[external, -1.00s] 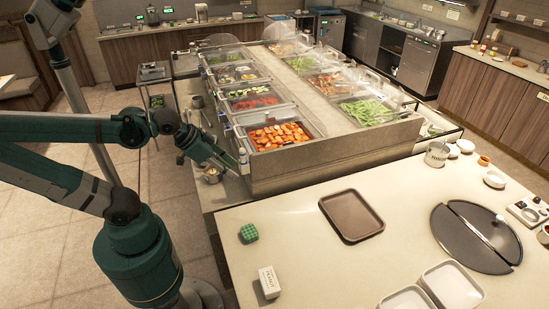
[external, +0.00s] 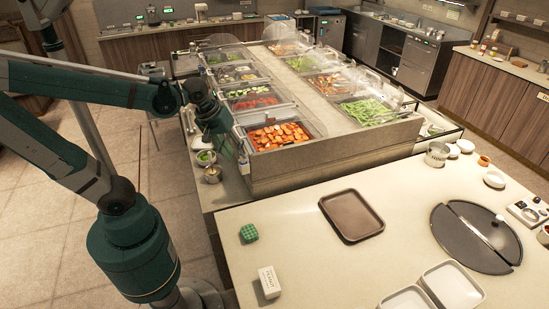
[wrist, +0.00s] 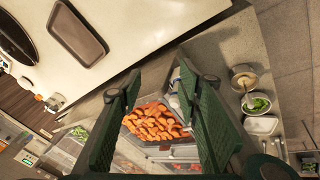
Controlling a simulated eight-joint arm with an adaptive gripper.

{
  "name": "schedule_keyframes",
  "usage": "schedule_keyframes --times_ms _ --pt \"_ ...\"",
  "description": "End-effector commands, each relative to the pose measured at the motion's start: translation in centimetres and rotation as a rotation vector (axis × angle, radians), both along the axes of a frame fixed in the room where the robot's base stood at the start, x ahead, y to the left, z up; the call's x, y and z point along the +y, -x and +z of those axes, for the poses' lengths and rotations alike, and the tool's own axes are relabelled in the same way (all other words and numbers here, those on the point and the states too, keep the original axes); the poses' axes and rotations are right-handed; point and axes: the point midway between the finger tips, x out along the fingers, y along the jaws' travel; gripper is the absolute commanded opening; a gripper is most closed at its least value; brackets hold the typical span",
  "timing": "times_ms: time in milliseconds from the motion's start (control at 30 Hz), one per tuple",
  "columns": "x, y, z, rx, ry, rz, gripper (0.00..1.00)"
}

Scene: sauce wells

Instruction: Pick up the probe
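I cannot make out the probe for certain in either view. My gripper (wrist: 158,72) is open in the wrist view, with its two green fingers spread and nothing visibly held between them. In the external view my gripper (external: 222,130) hangs at the left side of the food counter, above the side ledge. Beyond the fingers, the wrist view shows a pan of orange chunks (wrist: 155,122) and a small whitish bottle (wrist: 174,84), partly hidden by the right finger.
The front table holds a brown tray (external: 351,216), a green block (external: 249,233) and a white box (external: 269,282). Clear tabletop lies around them.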

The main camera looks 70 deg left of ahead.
Motion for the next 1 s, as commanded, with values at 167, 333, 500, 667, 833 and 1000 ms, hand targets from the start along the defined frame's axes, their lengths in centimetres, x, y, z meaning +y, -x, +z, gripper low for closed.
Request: schedule_keyframes --times_ms 167,333,500,667,833,1000 --pt "1.5 -1.1 0.9 0.054 0.078 0.227 0.34" --pt "2.9 -2.0 1.4 0.104 0.142 0.452 0.34" --pt "4.4 -2.8 1.7 0.152 0.197 0.678 0.34" --pt "5.8 -3.5 1.9 0.195 0.239 0.895 0.34" --pt "7.2 -4.1 1.9 0.235 0.271 1.122 0.34" --pt "8.4 -4.5 1.8 0.263 0.288 1.296 0.34"
